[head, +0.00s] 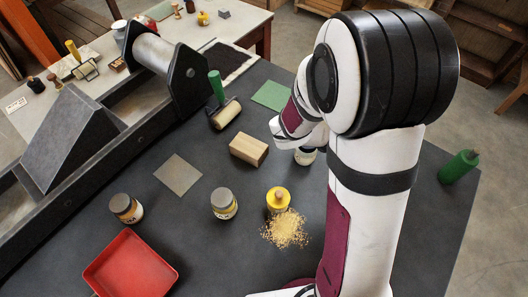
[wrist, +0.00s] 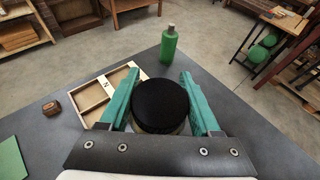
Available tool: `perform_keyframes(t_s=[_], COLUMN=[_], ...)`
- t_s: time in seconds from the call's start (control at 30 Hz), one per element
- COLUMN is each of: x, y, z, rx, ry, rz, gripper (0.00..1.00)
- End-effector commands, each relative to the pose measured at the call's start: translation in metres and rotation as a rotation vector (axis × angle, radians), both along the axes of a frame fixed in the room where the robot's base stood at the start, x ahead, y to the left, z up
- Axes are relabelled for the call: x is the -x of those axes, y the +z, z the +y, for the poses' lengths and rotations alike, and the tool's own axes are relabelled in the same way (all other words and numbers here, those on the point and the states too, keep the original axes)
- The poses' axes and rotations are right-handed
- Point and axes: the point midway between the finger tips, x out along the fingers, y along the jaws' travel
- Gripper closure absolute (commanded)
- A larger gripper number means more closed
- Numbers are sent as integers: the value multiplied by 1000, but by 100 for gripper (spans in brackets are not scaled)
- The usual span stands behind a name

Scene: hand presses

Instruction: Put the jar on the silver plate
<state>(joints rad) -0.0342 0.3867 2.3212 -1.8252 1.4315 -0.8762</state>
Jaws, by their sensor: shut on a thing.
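A jar with a black lid (wrist: 160,105) sits between the green fingers of my gripper (wrist: 160,74), which is shut on it. In the head view, part of this jar (head: 305,156) shows beside my arm; my fingers are hidden there. I cannot tell whether the jar is lifted off the table. The silver plate (head: 178,174), a flat grey square, lies bare on the dark table, left of my gripper. Two other jars with grey lids, one (head: 126,208) left and one (head: 224,203) nearer the middle, stand in front of the plate.
A wooden block (head: 249,150) lies between the held jar and the plate. A yellow-topped container (head: 278,199) stands by spilled grains (head: 286,230). A red tray (head: 130,264), a roller (head: 226,113), a green square (head: 272,95) and a green bottle (head: 458,167) are around. A wooden divided tray (wrist: 103,95) lies behind my gripper's left finger.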

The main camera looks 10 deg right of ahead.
Motion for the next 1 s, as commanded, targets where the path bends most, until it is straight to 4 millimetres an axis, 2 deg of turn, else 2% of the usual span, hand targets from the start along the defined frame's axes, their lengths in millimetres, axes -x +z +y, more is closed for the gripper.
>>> perform_keyframes(t_s=[0.07,0.27,0.47,0.57,0.67,0.73,0.8,0.9,1.0], x=[-2,-33,-73,-97,-120,-133,-141,-145,-145], y=[11,9,8,9,9,9,9,9,9], z=[2,28,73,110,159,200,239,283,313], rx=[-1,-1,-4,-5,-6,-6,-6,-6,-4], ry=[9,148,350,495,665,798,918,1051,1141], rz=[-4,-6,-11,-14,-16,-15,-13,-10,-8], gripper=[100,100,100,100,100,100,100,100,100])
